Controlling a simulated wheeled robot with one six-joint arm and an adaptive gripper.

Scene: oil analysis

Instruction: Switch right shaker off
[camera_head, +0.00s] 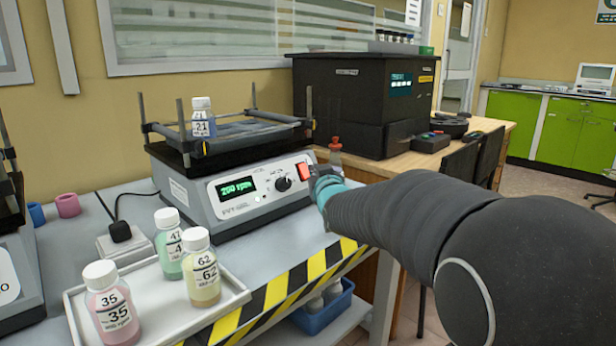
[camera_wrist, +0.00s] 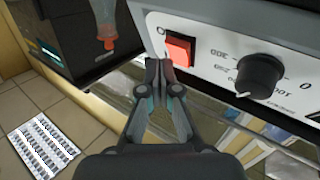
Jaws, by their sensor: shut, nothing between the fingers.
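The right shaker (camera_head: 240,190) stands on the grey bench, its green display lit and reading 200 rpm. Its red switch (camera_head: 302,171) is at the right end of the front panel, beside a black knob (camera_head: 283,184). In the wrist view the red switch (camera_wrist: 180,48) and the knob (camera_wrist: 259,76) show close up. My gripper (camera_wrist: 159,68) is shut and empty, its tips just below and left of the switch; I cannot tell if they touch. In the head view my gripper (camera_head: 322,178) is at the panel's right end. A bottle labelled 21 (camera_head: 203,118) stands on the shaker platform.
A white tray (camera_head: 165,318) with bottles 35, 62 and another stands at the front left. Part of another shaker (camera_head: 14,262) is at the left edge. A black box (camera_head: 362,100) stands on the wooden table behind. Yellow-black tape (camera_head: 275,292) marks the bench edge.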

